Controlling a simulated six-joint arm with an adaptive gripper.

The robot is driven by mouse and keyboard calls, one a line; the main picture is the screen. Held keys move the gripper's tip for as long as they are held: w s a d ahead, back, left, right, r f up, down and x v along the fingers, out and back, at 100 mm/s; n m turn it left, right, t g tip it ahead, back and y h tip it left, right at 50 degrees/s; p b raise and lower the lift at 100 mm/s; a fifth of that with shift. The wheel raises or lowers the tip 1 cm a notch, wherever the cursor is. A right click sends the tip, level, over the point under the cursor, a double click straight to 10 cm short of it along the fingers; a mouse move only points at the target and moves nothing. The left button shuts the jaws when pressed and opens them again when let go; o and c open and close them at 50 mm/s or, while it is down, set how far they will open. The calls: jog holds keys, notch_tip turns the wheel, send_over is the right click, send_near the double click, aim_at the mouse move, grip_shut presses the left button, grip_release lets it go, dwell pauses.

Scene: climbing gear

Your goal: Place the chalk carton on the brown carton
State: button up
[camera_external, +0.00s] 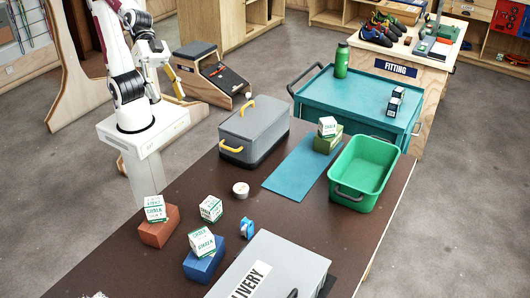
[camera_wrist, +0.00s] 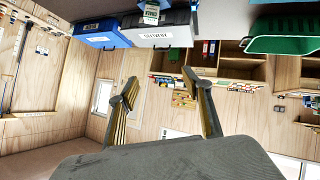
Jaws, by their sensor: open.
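Several white-and-green chalk cartons show in the external view. One chalk carton (camera_external: 211,209) sits directly on the dark table, tilted to the picture. A reddish-brown carton (camera_external: 158,233) stands at the table's left edge, with another chalk carton (camera_external: 155,208) on top of it. A third chalk carton (camera_external: 202,241) rests on a blue block (camera_external: 204,264). One more chalk carton (camera_external: 327,127) rests on a green block (camera_external: 327,143). My gripper (camera_wrist: 160,79) is open and empty in the wrist view, apart from all the cartons.
A grey lidded case (camera_external: 254,130), a green bin (camera_external: 364,172) and a grey delivery box (camera_external: 272,272) stand on the table. A white tape roll (camera_external: 240,189) and a blue tape roll (camera_external: 247,228) lie near the loose carton. A teal cart (camera_external: 350,98) stands behind.

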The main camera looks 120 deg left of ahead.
jog(key=s+a+f+g+y, duration=0.2)
jog(key=s+a+f, duration=0.3)
jog(key=s+a, duration=0.3)
jog(key=s+a+f+g+y, duration=0.2)
jog(key=s+a+f+y, duration=0.1)
jog(key=s+a+f, duration=0.3)
jog(key=s+a, duration=0.2)
jog(key=s, duration=0.2)
jog(key=shift+s+n, duration=0.3)
jog(key=shift+s, duration=0.1)
